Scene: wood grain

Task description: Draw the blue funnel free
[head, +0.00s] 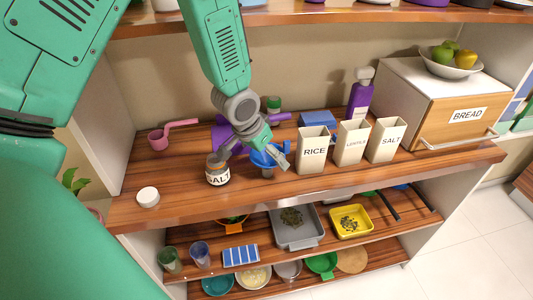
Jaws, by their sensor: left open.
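The blue funnel (263,159) is on the wooden shelf top, just right of the jar labelled SALT (218,176). My left gripper (254,151) comes down from above and is open, with its fingers spread by the funnel's rim. One finger is toward the jar and the other is over the funnel's right side. The gripper hides part of the funnel, and I cannot tell whether they touch. What the funnel's lower end rests in is hard to make out. My right gripper is not in view.
Containers labelled RICE (314,150), LENTILS (351,143) and SALT (387,140) stand close on the right. A purple object (222,132) lies behind the gripper. The bread box (407,102) fills the right back.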

